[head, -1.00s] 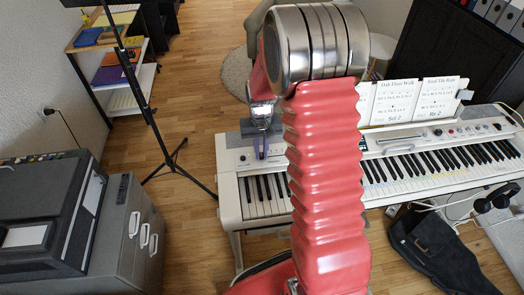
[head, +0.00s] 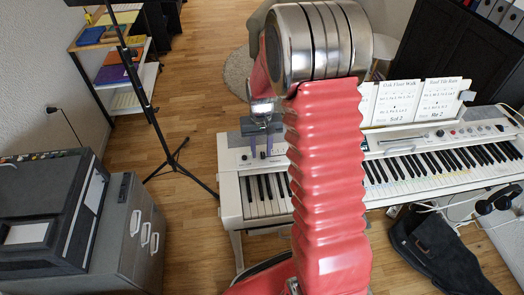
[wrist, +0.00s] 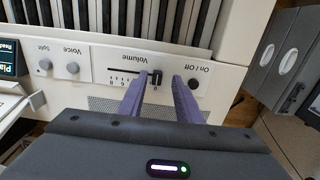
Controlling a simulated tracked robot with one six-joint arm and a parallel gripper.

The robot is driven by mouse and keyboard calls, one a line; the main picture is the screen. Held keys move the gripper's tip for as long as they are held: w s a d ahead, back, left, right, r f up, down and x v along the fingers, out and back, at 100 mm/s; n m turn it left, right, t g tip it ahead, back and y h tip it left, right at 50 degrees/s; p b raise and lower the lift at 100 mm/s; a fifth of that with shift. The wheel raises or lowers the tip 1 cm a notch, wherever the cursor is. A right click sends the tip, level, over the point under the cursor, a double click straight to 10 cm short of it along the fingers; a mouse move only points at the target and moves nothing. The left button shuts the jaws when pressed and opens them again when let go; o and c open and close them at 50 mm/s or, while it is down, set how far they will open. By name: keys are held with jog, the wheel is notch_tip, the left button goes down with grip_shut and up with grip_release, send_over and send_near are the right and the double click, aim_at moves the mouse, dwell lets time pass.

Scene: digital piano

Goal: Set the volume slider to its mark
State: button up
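The white digital piano (head: 232,205) has a Volume slider on its control panel at the left end. In the wrist view the slider's dark knob (wrist: 155,77) sits at the right end of its slot (wrist: 122,70), by the 0 of the printed scale. My gripper (wrist: 160,78) is open, with its two purple fingers reaching over the panel. The left fingertip is just left of the knob and the right one farther to its right. I cannot tell whether either touches it. In the head view my gripper (head: 262,152) is over the panel's left end. I cannot make out a separate target mark.
In the wrist view the On / Off button (wrist: 194,84) is right of the fingers. The Voice knob (wrist: 73,67), Split knob (wrist: 45,64) and a small screen (wrist: 8,58) are to the left. Piano keys (wrist: 150,20) lie beyond the panel. A black stand (head: 150,110) is at the left.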

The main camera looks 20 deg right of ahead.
aim_at(261, 154)
notch_tip(261, 154, up, 13)
dwell(0.5)
dwell(0.3)
jog(key=s+a+r+n+t, duration=0.1)
jog(key=s+a+r+t, duration=0.1)
jog(key=s, duration=0.5)
jog(key=s+a+r+n+t, duration=0.1)
jog(key=s+a+r, duration=0.4)
jog(key=s, duration=0.3)
jog(key=s+a+r+n+t, duration=0.1)
jog(key=s+a+r+t, duration=0.1)
jog(key=s+a+r, duration=0.2)
jog(key=shift+s+r+t, duration=0.3)
jog(key=shift+s+r, duration=0.8)
jog(key=shift+s, duration=1)
jog(key=shift+s, duration=0.1)
